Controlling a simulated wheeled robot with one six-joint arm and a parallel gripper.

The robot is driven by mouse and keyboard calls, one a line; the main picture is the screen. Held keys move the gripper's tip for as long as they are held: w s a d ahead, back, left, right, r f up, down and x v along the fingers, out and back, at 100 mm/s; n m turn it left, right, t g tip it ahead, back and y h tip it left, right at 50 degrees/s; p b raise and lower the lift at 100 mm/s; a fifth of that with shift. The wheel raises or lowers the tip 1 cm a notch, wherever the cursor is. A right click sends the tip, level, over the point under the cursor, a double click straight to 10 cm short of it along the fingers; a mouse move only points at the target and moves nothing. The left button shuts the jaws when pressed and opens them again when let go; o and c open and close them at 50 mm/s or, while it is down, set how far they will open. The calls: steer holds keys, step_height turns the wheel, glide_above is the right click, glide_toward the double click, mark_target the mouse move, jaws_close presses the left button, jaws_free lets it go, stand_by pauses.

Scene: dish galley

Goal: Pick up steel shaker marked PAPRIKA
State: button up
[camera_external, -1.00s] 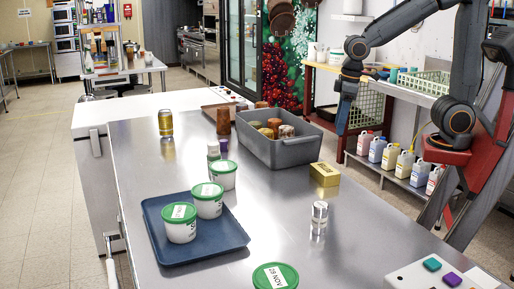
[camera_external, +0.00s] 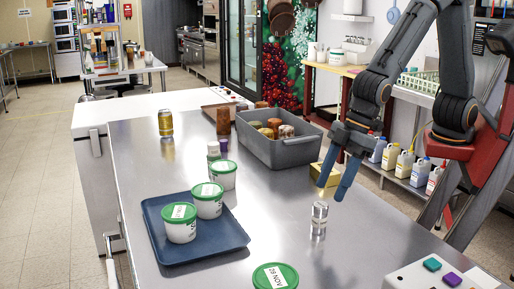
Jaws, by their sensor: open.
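A small steel shaker (camera_external: 319,212) stands upright on the steel table (camera_external: 290,235), right of centre; the lettering on it is too small to read. My gripper (camera_external: 331,191) is open and empty, its two blue-grey fingers pointing down just above and behind the shaker. The fingertips look close to the shaker's top, but they do not appear to be around it. A gold-yellow box (camera_external: 322,174) stands behind the gripper and is partly hidden by it.
A blue tray (camera_external: 232,247) with white green-lidded tubs is at left. Another green-lidded tub (camera_external: 275,277) is at the front. A grey bin (camera_external: 262,149) with several jars stands behind. A button panel (camera_external: 410,281) sits front right. Table around the shaker is clear.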

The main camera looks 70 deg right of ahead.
mark_target(323, 204)
steer(key=shift+f, duration=0.7)
steer(key=shift+p+x, duration=1.05)
steer(key=shift+x, duration=2.5)
steer(key=shift+w+a+r, duration=0.1)
steer(key=shift+w+a, duration=0.05)
steer(key=shift+a, duration=0.05)
steer(key=c, duration=1.2)
